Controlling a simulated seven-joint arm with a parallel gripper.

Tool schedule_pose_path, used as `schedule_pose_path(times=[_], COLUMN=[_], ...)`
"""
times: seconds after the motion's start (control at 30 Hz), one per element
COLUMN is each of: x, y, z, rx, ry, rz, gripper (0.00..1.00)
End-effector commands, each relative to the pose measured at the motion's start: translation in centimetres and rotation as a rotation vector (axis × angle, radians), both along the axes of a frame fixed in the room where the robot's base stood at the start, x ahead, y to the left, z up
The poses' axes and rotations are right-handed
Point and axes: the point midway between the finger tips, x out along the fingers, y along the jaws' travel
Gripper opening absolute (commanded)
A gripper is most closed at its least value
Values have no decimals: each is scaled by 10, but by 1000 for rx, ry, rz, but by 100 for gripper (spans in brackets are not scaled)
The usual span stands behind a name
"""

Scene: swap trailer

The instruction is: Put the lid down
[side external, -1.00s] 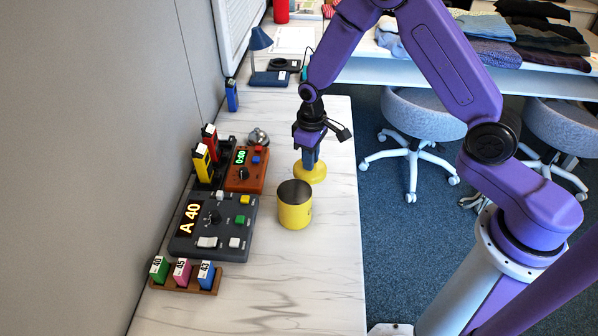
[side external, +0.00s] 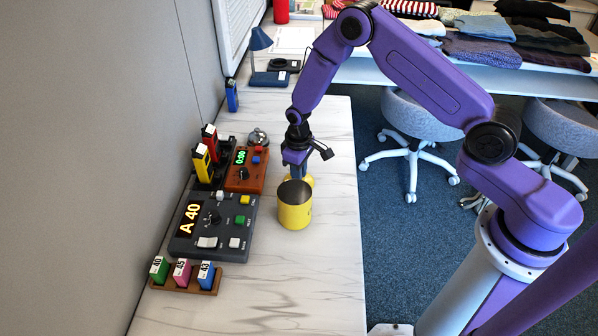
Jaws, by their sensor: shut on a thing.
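The yellow lid (side external: 310,181) shows only as a small strip behind the yellow canister (side external: 295,212), which hides most of it. My gripper (side external: 297,172) points down just behind the canister and is shut on the lid. The fingertips are largely hidden by the canister's rim. I cannot tell whether the lid touches the table or hangs just above it. The canister stands upright and open on the white marbled table (side external: 300,285), its dark inside showing.
Left of the canister are a grey control box (side external: 213,228) reading "A 40", an orange timer (side external: 246,170), a black holder with red and yellow cartridges, and a wooden rack (side external: 187,283) of three cartridges. A silver bell (side external: 258,138) stands behind. The table's right and front are clear.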

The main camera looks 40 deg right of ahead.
Motion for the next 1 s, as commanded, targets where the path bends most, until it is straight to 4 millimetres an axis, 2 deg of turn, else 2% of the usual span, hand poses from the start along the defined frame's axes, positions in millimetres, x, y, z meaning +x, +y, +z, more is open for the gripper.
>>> schedule_pose_path(times=[0.2,0.23,0.3,0.67,0.77,1.0], x=[0,0,0,1,1,1], y=[0,0,0,0,1,1], z=[-3,-3,-3,4,16,58], rx=[0,0,0,1,1,2], ry=[1,1,0,-2,-3,-4], rz=[0,0,0,0,0,0], gripper=[0,27,46,46,46,46])
